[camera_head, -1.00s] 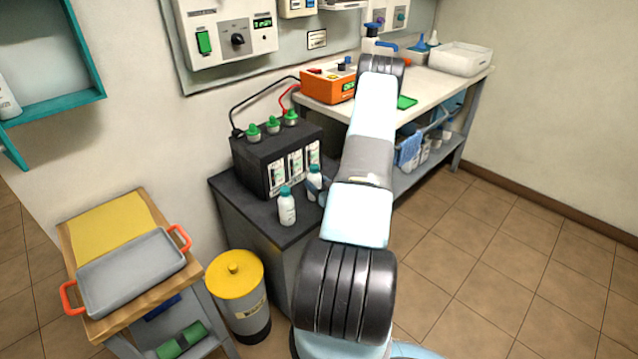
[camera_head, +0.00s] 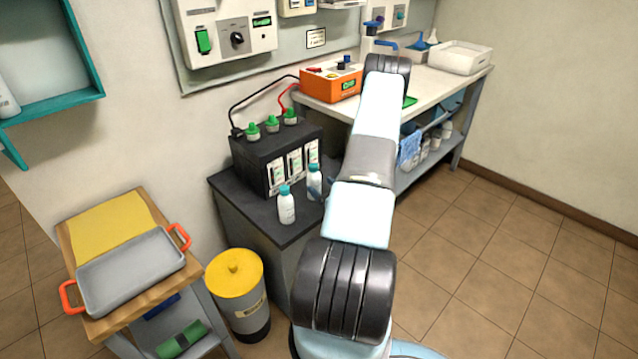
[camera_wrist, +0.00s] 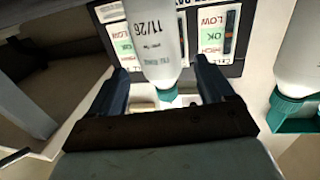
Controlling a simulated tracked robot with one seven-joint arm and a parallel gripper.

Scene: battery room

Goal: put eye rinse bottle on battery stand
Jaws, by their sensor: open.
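Two white bottles with teal caps stand upright on the dark battery stand (camera_head: 232,196), in front of the black battery (camera_head: 262,160). One bottle (camera_head: 286,207) is nearer the front left; the other (camera_head: 314,183) is further right, beside my gripper. In the wrist view my gripper (camera_wrist: 161,68) is open, and a bottle marked 11/26 (camera_wrist: 152,40) shows between its fingers, with gaps on both sides. The other bottle (camera_wrist: 298,50) is at the right edge there. The small label print is unreadable. My arm hides most of my gripper in the head view.
An orange device (camera_head: 328,84) with cables to the battery sits on the workbench (camera_head: 440,84). A yellow-lidded bin (camera_head: 235,275) and a cart with a grey tray (camera_head: 132,270) stand left of the stand. Floor is clear on the right.

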